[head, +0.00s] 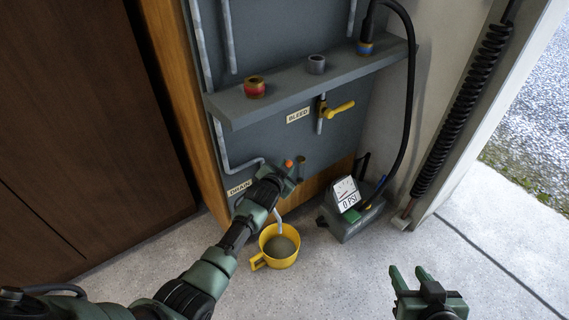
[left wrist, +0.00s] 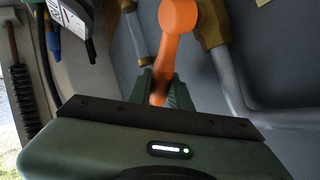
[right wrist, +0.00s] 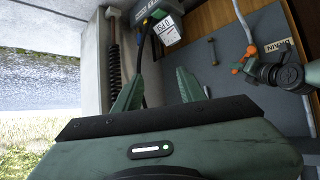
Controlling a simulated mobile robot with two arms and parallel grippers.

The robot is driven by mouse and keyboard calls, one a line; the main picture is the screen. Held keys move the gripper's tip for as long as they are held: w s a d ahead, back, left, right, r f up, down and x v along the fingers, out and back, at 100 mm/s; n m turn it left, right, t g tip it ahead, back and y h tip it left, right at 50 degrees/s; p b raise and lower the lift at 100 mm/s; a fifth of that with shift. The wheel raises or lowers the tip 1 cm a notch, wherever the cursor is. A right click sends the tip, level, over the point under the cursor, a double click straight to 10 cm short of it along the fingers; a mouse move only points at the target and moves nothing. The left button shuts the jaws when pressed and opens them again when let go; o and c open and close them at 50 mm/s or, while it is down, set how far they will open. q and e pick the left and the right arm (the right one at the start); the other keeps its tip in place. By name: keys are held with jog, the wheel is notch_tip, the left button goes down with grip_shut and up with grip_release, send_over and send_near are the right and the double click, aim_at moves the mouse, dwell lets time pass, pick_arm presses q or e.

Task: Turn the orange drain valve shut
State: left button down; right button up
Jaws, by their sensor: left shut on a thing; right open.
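The orange drain valve (head: 289,163) is on the grey panel, right of the DRAIN label (head: 239,187). In the head view my left gripper (head: 286,172) hides most of it. In the left wrist view the orange handle (left wrist: 178,22) runs down between the fingers of my left gripper (left wrist: 160,88), which is shut on it. The valve also shows in the right wrist view (right wrist: 249,54). My right gripper (head: 410,278) is open and empty above the floor at the lower right; its spread fingers show in the right wrist view (right wrist: 160,85).
A yellow cup (head: 262,240) with murky contents stands on the floor below a pale spout or stream. A gauge box (head: 348,196) reading 0 PSI stands right of it. A yellow BLEED valve (head: 340,109) and grey shelf (head: 290,100) are above. Floor at lower right is clear.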

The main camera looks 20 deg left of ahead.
jog(key=s+d+f+g+h+p, duration=0.1)
jog(key=s+d+f+g+p, duration=0.15)
jog(key=s+f+g, duration=0.4)
pick_arm(q)
jog(key=shift+w+d+f+m+g+y+b, duration=0.2)
jog(key=shift+f+m+g+y+b, duration=0.3)
jog(key=shift+f+g, duration=0.45)
jog(key=shift+w+d+f+m+g+y+b, duration=0.15)
jog(key=shift+f+m+g+y+b, duration=0.15)
jog(key=shift+f+g+y+b, duration=0.6)
jog(key=shift+w+d+f+m+g+y+b, duration=0.2)
jog(key=shift+f+m+g+y+b, duration=0.15)
jog(key=shift+f+g, duration=0.6)
pick_arm(e)
jog(key=w+a+r+t+y, duration=0.1)
jog(key=w+a+r+t, duration=0.2)
jog(key=w+r+t, duration=0.5)
jog(key=shift+r, duration=0.25)
pick_arm(q)
jog(key=shift+r, duration=0.2)
pick_arm(e)
jog(key=shift+w+a, duration=0.1)
pick_arm(q)
jog(key=c, duration=1.3)
grip_release()
jog(key=shift+w, duration=0.1)
